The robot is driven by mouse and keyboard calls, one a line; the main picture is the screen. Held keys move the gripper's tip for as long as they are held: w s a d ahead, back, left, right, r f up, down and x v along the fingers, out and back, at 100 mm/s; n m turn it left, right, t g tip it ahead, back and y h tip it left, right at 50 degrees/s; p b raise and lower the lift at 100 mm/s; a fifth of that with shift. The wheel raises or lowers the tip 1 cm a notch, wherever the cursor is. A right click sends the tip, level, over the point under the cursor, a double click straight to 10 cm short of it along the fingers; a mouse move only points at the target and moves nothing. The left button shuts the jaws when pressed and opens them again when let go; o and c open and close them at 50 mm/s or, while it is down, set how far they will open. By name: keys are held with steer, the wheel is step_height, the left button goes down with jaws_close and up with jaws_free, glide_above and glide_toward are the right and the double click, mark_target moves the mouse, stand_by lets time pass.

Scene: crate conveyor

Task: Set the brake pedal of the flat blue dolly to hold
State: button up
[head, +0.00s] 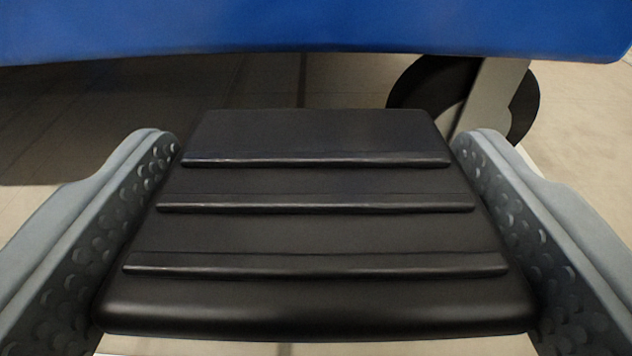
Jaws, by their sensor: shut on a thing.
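The brake pedal (314,232) is a wide black plate with raised ribs across it, in the middle of the head view. My gripper (315,175) has one grey, dimpled finger on each side of the pedal. It is shut on the pedal, with the fingers against its left and right edges. The flat blue dolly (310,26) crosses the top of the view, beyond and above the pedal. The pedal's mount is hidden behind the plate, and I cannot tell from this view which setting the pedal is in.
A black caster wheel (522,105) with a light metal fork (488,92) stands under the dolly, right of and behind the pedal. The pale tiled floor (590,130) is clear at the right. The floor under the dolly at the left lies in shadow.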

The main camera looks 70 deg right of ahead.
stand_by(0.3)
steer(key=o, duration=1.4)
steer(key=v, duration=1.7)
steer(key=shift+s+a+f, duration=0.1)
steer(key=shift+a, duration=0.1)
